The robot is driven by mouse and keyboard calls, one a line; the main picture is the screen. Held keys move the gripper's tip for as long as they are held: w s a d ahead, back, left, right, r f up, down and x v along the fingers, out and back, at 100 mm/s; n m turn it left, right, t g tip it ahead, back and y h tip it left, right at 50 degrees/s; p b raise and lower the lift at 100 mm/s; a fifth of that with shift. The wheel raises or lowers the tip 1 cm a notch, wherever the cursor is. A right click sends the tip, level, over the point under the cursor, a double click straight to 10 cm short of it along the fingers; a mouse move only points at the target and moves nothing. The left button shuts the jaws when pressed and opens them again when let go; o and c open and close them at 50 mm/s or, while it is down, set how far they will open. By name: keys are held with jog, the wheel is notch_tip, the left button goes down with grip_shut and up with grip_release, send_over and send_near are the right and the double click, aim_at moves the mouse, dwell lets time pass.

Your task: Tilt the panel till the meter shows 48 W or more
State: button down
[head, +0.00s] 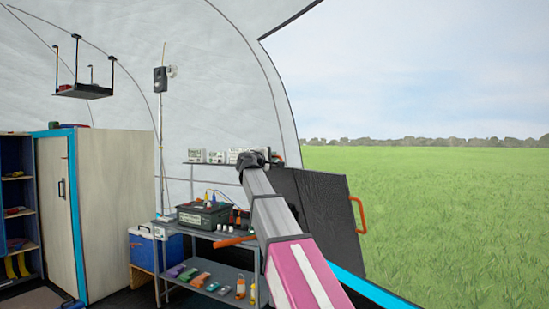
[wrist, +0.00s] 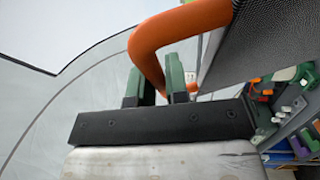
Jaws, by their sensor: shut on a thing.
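The panel (head: 322,215) is a dark, tilted board at the tent's open side in the head view, partly behind my arm. An orange handle (head: 361,214) is on its right edge. In the wrist view, the panel's dark textured face (wrist: 262,38) is at the upper right, beside a thick bent orange handle (wrist: 150,48). My gripper (wrist: 160,78) has its green fingers on either side of this handle and is shut on it. My arm hides the gripper in the head view. I cannot tell which instrument is the meter, and no watt reading is legible.
Pale instruments (head: 216,157) stand on a high shelf. Below is a grey cart (head: 235,262) with a dark green box (head: 203,215) and several small coloured items. A wooden cabinet (head: 103,210) and blue cooler (head: 153,246) stand left. Open grass (head: 450,215) lies right.

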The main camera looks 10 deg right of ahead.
jog(key=s+a+f+n+t+h, duration=0.1)
jog(key=s+a+f, duration=0.3)
jog(key=a, duration=0.5)
jog(key=shift+f+t, duration=0.5)
jog(key=shift+f, duration=0.05)
jog(key=c, duration=1.1)
grip_release()
jog(key=shift+h, duration=0.3)
jog(key=shift+c, duration=0.2)
jog(key=v, duration=1.1)
jog(key=shift+r, duration=0.15)
